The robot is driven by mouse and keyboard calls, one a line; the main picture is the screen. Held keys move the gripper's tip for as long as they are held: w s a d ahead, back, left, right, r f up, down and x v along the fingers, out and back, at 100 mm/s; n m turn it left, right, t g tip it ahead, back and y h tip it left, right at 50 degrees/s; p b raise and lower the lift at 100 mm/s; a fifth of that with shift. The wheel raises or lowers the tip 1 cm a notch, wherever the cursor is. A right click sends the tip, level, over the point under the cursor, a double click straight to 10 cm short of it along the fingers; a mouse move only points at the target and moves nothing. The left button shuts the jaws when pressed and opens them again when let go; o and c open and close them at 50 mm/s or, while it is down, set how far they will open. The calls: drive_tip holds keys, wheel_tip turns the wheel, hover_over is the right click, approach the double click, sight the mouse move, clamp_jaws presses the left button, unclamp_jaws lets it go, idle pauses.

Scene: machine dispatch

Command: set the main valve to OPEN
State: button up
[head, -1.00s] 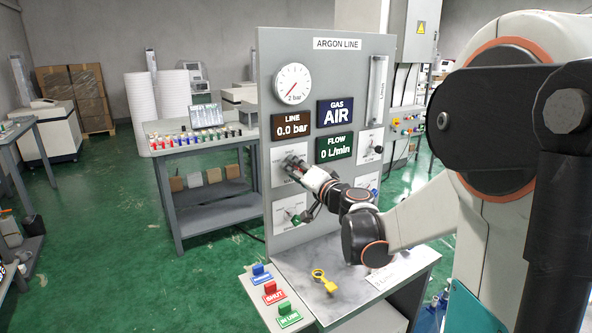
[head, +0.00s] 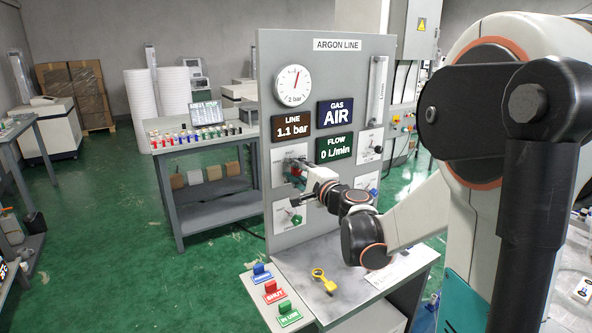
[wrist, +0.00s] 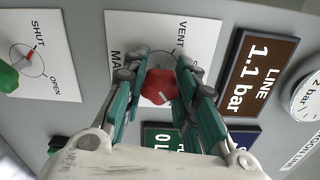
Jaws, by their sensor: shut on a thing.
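The main valve has a red knob (wrist: 158,88) on a white plate (wrist: 140,28) whose visible lettering includes "MA" and "VENT"; the rest is covered. My gripper (wrist: 161,80) has its green fingers on both sides of the knob and is shut on it. In the head view my gripper (head: 298,168) reaches the panel's left column, hiding much of the knob and plate. The exact position the knob points to cannot be told. The LINE display (head: 292,126) reads 1.1 bar, and the round gauge (head: 293,86) has its needle near the top.
The grey ARGON LINE panel (head: 340,70) also has a GAS display (head: 335,113) reading AIR and a FLOW display (head: 334,147) reading 0 L/min. A green knob (wrist: 7,76) sits beside the main valve. A yellow tag (head: 323,280) lies on the shelf below.

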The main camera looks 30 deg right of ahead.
drive_tip(key=shift+m, duration=0.5)
drive_tip(key=shift+c, duration=0.2)
drive_tip(key=o, duration=1.1)
drive_tip(key=s, duration=1.2)
drive_tip(key=shift+d, duration=0.2)
